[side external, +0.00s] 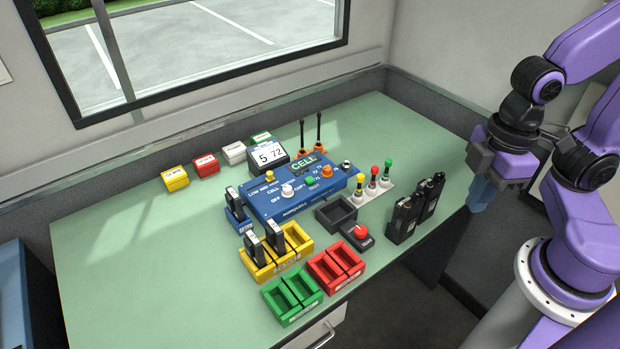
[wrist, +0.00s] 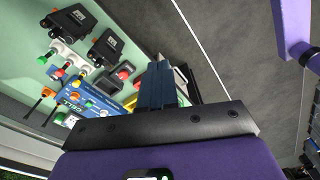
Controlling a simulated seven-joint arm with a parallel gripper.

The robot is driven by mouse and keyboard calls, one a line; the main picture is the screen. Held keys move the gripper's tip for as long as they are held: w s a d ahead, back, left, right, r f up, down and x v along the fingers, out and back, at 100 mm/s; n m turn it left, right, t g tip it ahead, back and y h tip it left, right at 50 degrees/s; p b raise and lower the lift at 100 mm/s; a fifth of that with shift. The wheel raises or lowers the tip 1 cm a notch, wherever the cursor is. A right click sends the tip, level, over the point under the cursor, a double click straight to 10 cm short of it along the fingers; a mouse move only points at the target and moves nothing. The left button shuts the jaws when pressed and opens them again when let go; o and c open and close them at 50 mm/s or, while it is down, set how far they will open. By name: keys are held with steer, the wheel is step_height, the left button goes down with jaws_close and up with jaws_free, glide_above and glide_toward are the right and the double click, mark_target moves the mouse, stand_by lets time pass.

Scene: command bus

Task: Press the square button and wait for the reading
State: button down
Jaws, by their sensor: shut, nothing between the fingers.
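The blue control box (side external: 292,203) stands in the middle of the green table, its small screen (side external: 303,166) reading "CELL". A green button (side external: 310,181) that looks square sits on its top by the "TEST" label. An orange button (side external: 327,171), a white knob (side external: 287,190) and a yellow button (side external: 269,176) share the panel. My gripper (side external: 480,204) is shut and empty beyond the table's right edge, well apart from the box, blue fingertips pointing down. In the wrist view the shut fingers (wrist: 160,85) show, with part of the blue box (wrist: 100,93) to their left.
Black radios (side external: 403,219) stand at the right edge, between my gripper and the box. Yellow, red (side external: 336,267) and green trays (side external: 292,297) fill the front. A red-topped button (side external: 360,232) and several coloured lamps (side external: 373,186) stand close. The table's left side is clear.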

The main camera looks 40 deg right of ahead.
steer(key=w+a+f+y, duration=0.2)
steer(key=w+a, duration=0.5)
steer(key=w, duration=0.1)
steer(key=m+t, duration=0.1)
steer(key=t, duration=0.8)
glide_above(312, 181)
step_height(312, 181, down, 6)
steer(key=shift+h, duration=0.4)
steer(key=shift+f, duration=0.1)
steer(key=shift+f, duration=4.3)
steer(key=shift+f, duration=0.4)
